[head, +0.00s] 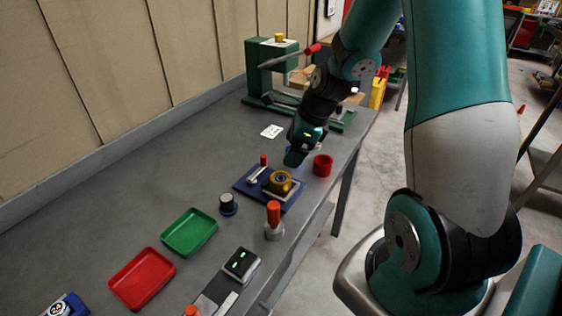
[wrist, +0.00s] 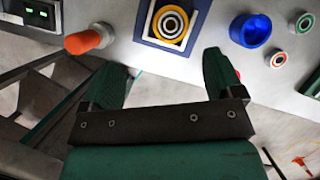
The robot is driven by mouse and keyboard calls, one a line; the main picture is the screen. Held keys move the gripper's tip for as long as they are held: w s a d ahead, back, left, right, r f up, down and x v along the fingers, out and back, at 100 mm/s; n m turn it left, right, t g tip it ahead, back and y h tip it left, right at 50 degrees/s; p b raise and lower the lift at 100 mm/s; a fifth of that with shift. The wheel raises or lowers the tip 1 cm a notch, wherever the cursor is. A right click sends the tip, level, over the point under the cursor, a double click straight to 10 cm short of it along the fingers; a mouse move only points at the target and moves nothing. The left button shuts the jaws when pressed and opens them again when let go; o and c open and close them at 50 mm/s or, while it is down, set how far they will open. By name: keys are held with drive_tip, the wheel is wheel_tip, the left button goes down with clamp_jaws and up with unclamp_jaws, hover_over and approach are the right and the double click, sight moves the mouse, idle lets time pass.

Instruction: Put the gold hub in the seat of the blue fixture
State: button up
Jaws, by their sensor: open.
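The gold hub (head: 281,181), a gold ring with a dark centre, stands upright on the blue fixture (head: 242,186) in the head view. In the wrist view the hub (wrist: 171,24) lies inside the pale square frame of the blue fixture (wrist: 145,22), near the top edge. Whether it sits fully down in the seat I cannot tell. My gripper (head: 294,158) is above the bench, just beyond the hub and apart from it. In the wrist view my gripper (wrist: 164,62) is open, with nothing between its fingers.
An orange-handled tool (head: 273,215) stands close in front of the fixture, and a red cup (head: 322,165) to its right. Green (head: 190,233) and red (head: 142,278) trays lie nearer. A green press (head: 262,75) stands behind. A blue cup (wrist: 250,30) shows in the wrist view.

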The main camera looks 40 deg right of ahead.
drive_tip(key=s+a+r+n+g+y, duration=0.1)
drive_tip(key=s+a+r+n, duration=0.3)
drive_tip(key=a+n, duration=0.5)
drive_tip(key=s+a+r+n+g, duration=0.1)
drive_tip(key=s+a+r+n, duration=0.2)
drive_tip(key=a+r+n, duration=0.45)
drive_tip(key=s+a+r+n, duration=0.1)
drive_tip(key=s+a+n, duration=0.2)
drive_tip(key=s+n, duration=0.2)
drive_tip(key=s+a+r+n+g, duration=0.1)
drive_tip(key=s+a+n, duration=0.3)
drive_tip(key=n, duration=0.8)
drive_tip(key=shift+s+r, duration=0.4)
drive_tip(key=shift+s, duration=0.8)
drive_tip(key=shift+d, duration=0.15)
